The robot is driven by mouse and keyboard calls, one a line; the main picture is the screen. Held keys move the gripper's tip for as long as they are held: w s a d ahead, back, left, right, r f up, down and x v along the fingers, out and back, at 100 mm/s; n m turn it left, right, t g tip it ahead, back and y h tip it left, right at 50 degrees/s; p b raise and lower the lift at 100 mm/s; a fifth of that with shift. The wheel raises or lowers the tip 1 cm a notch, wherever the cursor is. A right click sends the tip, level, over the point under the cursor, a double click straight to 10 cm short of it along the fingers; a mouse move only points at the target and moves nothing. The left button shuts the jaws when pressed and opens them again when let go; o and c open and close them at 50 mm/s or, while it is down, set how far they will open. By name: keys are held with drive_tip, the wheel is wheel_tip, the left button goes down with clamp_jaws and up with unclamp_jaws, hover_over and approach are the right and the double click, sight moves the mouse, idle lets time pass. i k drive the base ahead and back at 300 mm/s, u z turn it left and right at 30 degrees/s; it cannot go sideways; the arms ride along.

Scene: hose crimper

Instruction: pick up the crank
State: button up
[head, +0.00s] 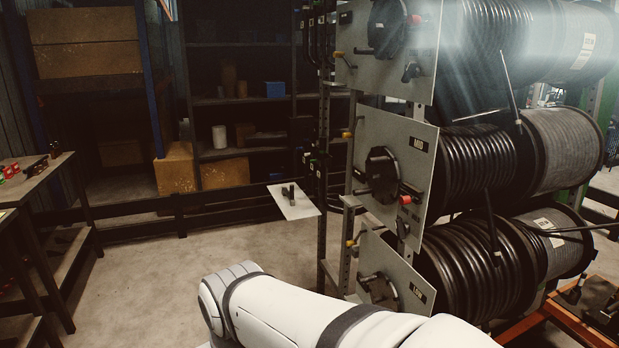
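I cannot tell for certain which part is the crank. A small dark object (289,193) with upright parts sits on a light plate (296,209) left of the hose rack. A dark handle with a red end (405,199) is on the middle panel (424,175). Another red-ended part (416,19) shows on the top panel. My white arm crosses the bottom of the head view, apart from these things in the picture. My gripper is out of view.
Black hose reels (470,165) stack on the rack at right. Shelves with boxes (225,174) stand behind a dark low rail (140,229). A workbench (35,180) is at left. The concrete floor (150,290) between bench and rack is clear.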

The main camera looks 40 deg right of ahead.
sight(284, 192)
drive_tip(key=u, duration=0.05)
drive_tip(key=i, duration=4.2)
drive_tip(key=z, duration=4)
drive_tip(key=i, duration=1)
drive_tip(key=z, duration=0.05)
